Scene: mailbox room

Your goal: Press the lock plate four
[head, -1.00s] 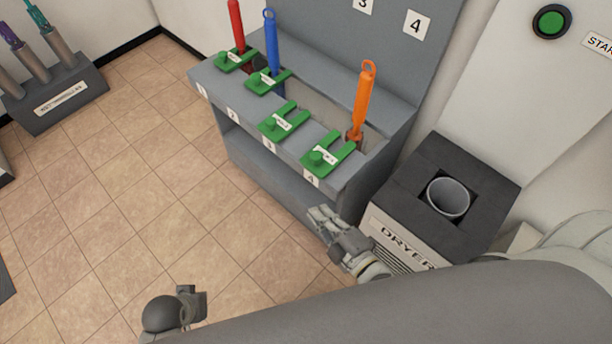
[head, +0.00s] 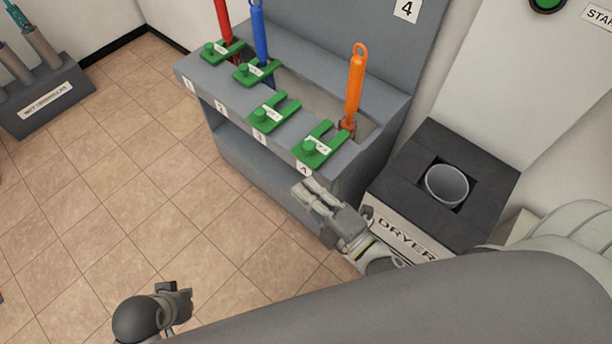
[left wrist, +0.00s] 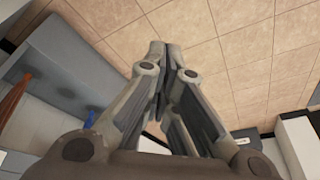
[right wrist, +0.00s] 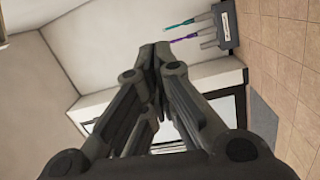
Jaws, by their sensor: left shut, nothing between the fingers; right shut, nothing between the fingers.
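Lock plate four (head: 328,137) is a green, U-shaped plate with a round green knob, at the right end of the grey rack's top, behind the label 4. An orange umbrella (head: 355,85) stands upright at its slot.
Three more green plates, including plate three (head: 273,112), line the rack (head: 232,112) to the left, with red and blue umbrellas (head: 262,45). Tiled floor (head: 130,190) is clear at left.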

